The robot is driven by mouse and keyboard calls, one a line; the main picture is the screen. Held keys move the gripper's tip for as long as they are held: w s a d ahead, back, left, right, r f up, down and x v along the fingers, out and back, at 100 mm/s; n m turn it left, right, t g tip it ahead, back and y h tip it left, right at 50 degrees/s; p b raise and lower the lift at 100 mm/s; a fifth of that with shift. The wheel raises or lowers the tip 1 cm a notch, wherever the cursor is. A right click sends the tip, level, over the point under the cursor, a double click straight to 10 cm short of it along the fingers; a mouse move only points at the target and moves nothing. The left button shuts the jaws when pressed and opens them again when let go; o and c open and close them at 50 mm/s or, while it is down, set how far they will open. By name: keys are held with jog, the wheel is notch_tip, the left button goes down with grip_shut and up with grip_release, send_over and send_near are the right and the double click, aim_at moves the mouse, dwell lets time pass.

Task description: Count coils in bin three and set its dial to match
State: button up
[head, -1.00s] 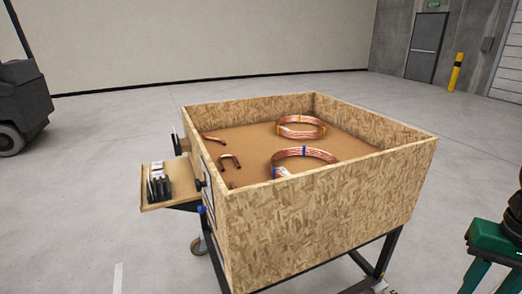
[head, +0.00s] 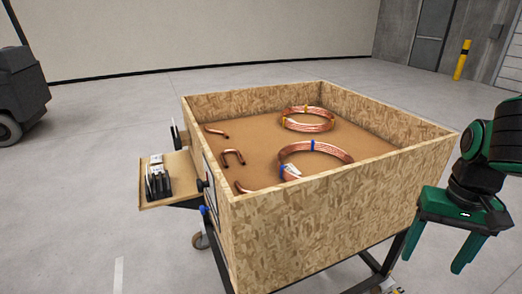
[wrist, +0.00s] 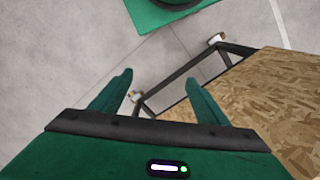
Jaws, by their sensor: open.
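The wooden bin (head: 315,235) stands on a dark wheeled frame in the head view; its wall also shows in the wrist view (wrist: 275,105). Inside lie two copper coils: a far one with yellow ties (head: 306,127) and a nearer one with blue ties (head: 330,149), partly hidden by the near wall. A white panel with a black knob (head: 201,186) and a blue knob (head: 204,210) sits on the bin's left side, seen edge-on; any dial reading or bin number is unreadable. My gripper (head: 433,263) is open and empty, right of the bin, fingers pointing down; it shows in the wrist view (wrist: 158,80).
Bent copper pieces, including a U-bend (head: 234,157), lie at the bin's left inside. A side shelf (head: 182,187) holds dark upright items. A dark machine (head: 20,88) stands far left; a yellow post (head: 462,60) stands at the back. The surrounding floor is open.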

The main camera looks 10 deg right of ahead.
jog(key=o, duration=0.7)
jog(key=shift+c, duration=0.2)
